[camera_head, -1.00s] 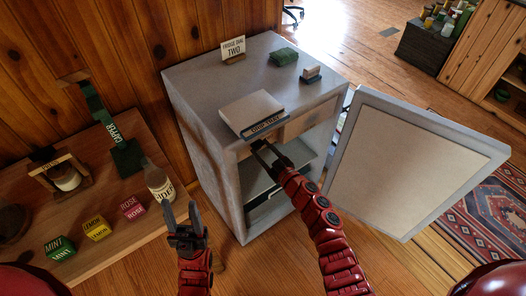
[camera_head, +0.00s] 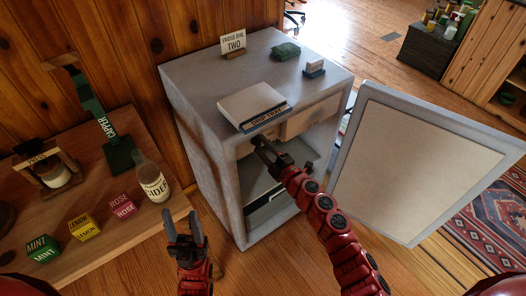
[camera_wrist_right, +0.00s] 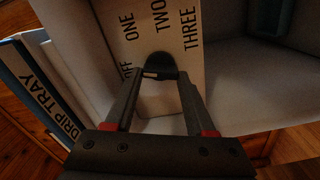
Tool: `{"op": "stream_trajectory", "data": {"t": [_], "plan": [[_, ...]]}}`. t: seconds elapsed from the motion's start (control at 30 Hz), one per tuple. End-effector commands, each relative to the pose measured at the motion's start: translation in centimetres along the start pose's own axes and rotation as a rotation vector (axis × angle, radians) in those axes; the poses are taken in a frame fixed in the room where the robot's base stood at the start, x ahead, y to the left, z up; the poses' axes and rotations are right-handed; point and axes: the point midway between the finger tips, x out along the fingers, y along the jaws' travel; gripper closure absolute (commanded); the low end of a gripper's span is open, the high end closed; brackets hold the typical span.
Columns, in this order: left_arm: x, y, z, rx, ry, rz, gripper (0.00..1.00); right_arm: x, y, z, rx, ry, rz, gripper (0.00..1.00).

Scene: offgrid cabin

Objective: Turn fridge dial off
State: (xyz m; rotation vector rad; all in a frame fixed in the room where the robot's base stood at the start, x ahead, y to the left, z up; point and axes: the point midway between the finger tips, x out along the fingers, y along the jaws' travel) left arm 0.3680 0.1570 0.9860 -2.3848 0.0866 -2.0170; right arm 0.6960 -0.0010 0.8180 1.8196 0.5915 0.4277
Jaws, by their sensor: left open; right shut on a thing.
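The grey fridge (camera_head: 200,110) stands with its door (camera_head: 415,165) swung open to the right. In the right wrist view, a dark round dial (camera_wrist_right: 160,62) sits on a pale panel (camera_wrist_right: 95,20) lettered OFF, ONE, TWO and THREE; OFF is partly hidden. My right gripper (camera_head: 262,146) reaches to the fridge's upper front, under the drip tray. Its fingers, also in the right wrist view (camera_wrist_right: 158,80), are shut on the dial. I cannot tell which setting the dial points to. My left gripper (camera_head: 184,222) is open and empty, in front of the fridge's left side.
On the fridge top are a sign (camera_head: 233,44) reading FRIDGE DIAL TWO, the drip tray (camera_head: 250,102), a green item (camera_head: 285,51) and a small block (camera_head: 315,68). A wooden table (camera_head: 130,208) at left holds a cider bottle (camera_head: 151,178) and several blocks.

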Motion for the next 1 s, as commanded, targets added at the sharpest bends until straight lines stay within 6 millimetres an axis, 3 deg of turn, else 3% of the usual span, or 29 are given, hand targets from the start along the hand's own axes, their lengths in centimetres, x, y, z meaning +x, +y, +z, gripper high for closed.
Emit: {"op": "stream_trajectory", "data": {"t": [0.4,1.0], "plan": [[-2.6,0.1,0.4,0.000,0.000,0.000,0.50,0.0,-0.4,-0.1,-0.264,0.003,-0.001,1.00],[-3.0,0.1,0.5,0.000,0.000,0.000,0.50,0.0,-0.3,0.0,-0.336,0.001,-0.002,1.00]]}}
